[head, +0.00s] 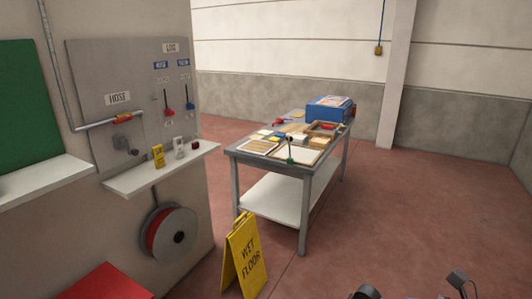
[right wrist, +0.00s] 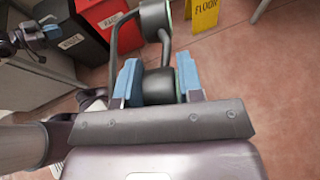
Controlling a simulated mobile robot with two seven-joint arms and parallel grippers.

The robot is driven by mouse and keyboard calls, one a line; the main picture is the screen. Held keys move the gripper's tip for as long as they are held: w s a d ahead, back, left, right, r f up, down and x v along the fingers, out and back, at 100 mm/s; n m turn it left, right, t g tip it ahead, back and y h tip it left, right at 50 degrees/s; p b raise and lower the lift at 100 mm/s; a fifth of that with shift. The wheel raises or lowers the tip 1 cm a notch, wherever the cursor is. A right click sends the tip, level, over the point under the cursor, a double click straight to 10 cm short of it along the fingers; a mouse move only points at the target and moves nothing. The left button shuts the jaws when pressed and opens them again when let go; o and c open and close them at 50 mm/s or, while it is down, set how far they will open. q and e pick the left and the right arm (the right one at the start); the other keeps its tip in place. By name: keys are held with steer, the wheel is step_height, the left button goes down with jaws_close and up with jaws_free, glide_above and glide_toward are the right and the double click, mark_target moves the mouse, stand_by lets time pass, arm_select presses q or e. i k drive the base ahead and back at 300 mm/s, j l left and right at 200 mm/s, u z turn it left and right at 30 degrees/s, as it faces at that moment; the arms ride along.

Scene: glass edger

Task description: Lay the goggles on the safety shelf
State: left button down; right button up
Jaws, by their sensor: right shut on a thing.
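My right gripper (right wrist: 158,84) has blue finger pads shut on a dark grey thing with a looped frame and green-tinted edges, which looks like the goggles (right wrist: 126,36). They are held clear of the floor. Part of my left gripper (right wrist: 36,36) shows at the left of the right wrist view, too small to tell its state. In the head view, a white shelf (head: 45,185) under a green board at the far left looks bare; another white shelf (head: 130,182) holds small items. Neither has a readable safety label.
A yellow wet floor sign (head: 243,255) stands before the grey workbench (head: 306,190), which carries trays and a blue box (head: 330,109). A hose reel (head: 172,235) hangs below the shelf with items. A red bin (right wrist: 103,17) is at lower left. Floor at right is clear.

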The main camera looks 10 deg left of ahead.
mark_target(49, 174)
steer(key=i, duration=1.1)
steer(key=i+u, duration=0.65)
steer(key=i, duration=0.3)
steer(key=i+u, duration=0.25)
steer(key=u, duration=0.25)
steer(key=i+l+u, duration=0.1)
steer(key=i+u, duration=0.15)
steer(key=u, duration=2.6)
